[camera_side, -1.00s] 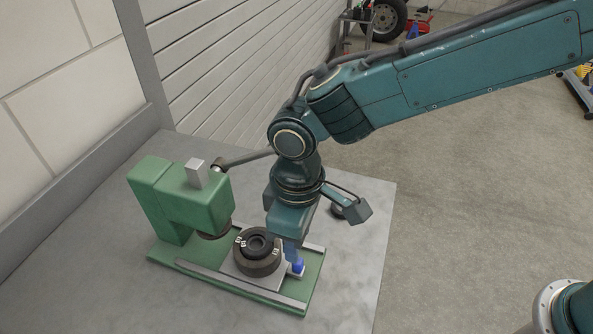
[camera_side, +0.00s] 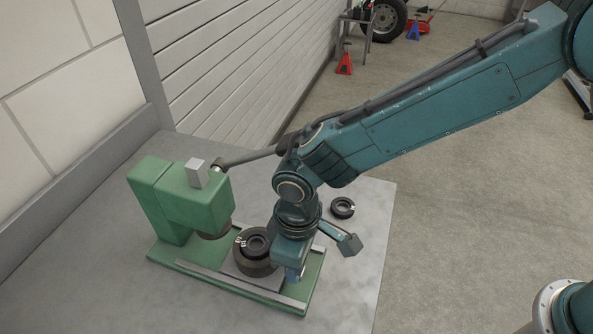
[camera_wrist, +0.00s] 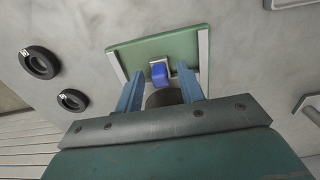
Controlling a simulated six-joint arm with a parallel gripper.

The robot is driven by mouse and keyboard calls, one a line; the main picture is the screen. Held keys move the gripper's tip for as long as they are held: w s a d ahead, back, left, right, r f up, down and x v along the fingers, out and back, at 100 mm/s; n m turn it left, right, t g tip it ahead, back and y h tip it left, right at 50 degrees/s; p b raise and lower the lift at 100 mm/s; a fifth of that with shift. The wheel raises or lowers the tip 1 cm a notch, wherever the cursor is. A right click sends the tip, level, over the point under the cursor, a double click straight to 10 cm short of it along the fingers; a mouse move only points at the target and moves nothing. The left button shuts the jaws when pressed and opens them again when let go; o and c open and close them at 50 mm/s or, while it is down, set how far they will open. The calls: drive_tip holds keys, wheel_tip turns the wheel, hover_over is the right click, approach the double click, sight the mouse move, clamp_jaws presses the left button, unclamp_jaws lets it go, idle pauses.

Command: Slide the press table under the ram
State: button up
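The green press (camera_side: 185,205) stands on the bench with its dark round ram (camera_side: 215,234) above a green base with two rails. The grey press table (camera_side: 250,283) sits between the rails, to the right of the ram and clear of it. It carries a dark round support with a black ring (camera_side: 255,241) on top. My gripper (camera_side: 293,275) is low over the table's right end. In the wrist view my gripper (camera_wrist: 160,72) has its fingers apart, with the blue handle (camera_wrist: 159,77) between or just beyond them. Contact cannot be told. The handle is hidden in the side view.
A black ring (camera_side: 342,208) lies on the bench behind my wrist; two rings (camera_wrist: 40,62) (camera_wrist: 72,101) show in the wrist view. A grey lever reaches from the press toward my arm.

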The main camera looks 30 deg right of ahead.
drive_tip(key=shift+f, duration=0.1)
clamp_jaws()
drive_tip(key=shift+w+a, duration=1.5)
drive_tip(key=shift+a, duration=0.05)
unclamp_jaws()
drive_tip(key=shift+s+d, duration=0.15)
drive_tip(key=shift+d, duration=0.05)
